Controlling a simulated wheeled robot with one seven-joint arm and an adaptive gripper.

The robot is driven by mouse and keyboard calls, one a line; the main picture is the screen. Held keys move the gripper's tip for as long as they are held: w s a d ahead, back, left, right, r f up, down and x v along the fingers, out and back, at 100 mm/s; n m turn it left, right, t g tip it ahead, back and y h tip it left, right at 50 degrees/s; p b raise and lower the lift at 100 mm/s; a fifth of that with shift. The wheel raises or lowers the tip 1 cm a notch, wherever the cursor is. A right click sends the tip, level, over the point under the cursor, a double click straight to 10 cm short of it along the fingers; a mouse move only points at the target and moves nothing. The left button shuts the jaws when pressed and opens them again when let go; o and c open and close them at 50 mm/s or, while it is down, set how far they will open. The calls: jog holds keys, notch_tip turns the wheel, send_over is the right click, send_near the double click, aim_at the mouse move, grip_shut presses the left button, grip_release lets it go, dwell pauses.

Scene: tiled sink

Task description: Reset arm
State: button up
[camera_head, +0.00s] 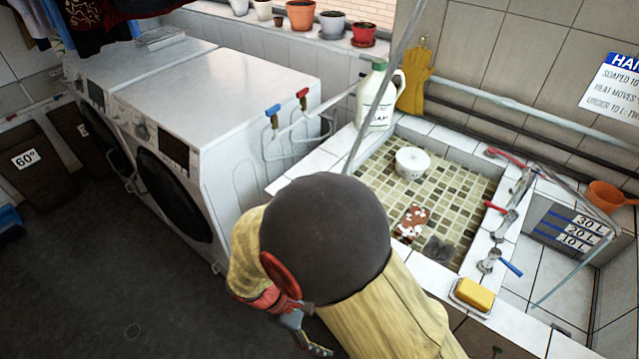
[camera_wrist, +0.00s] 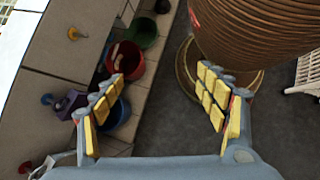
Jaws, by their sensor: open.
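My arm, with a dark round joint and yellow sleeve-like covering, fills the lower middle of the head view. My gripper (camera_head: 312,340) hangs at the bottom of that view, partly cut off by the edge and beside the front of the sink. In the wrist view my gripper (camera_wrist: 165,98) has its two yellow-padded fingers spread wide apart. Nothing is between them. The tiled sink (camera_head: 470,240) lies to the right of my arm, and part of it is hidden behind the arm.
Washing machines (camera_head: 210,85) stand at the left. The sink holds a white pot (camera_head: 412,162), a brown-and-white item (camera_head: 411,223) and a dark item (camera_head: 439,251). In the wrist view, several buckets (camera_wrist: 125,62) stand near a large ribbed barrel (camera_wrist: 262,35).

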jog(key=s+d+r+m+t+y, duration=0.1)
jog(key=d+r+m, duration=0.3)
jog(key=r, duration=0.6)
jog(key=s+d+r+m+t+y, duration=0.1)
jog(key=d+r+m+t+y, duration=0.2)
jog(key=d+r, duration=0.4)
jog(key=d+r+m+t+y, duration=0.2)
jog(key=d+r+m, duration=0.4)
jog(key=r, duration=0.7)
jog(key=shift+s+m+t+y, duration=0.3)
jog(key=shift+s+m+y, duration=0.1)
jog(key=shift+y, duration=0.5)
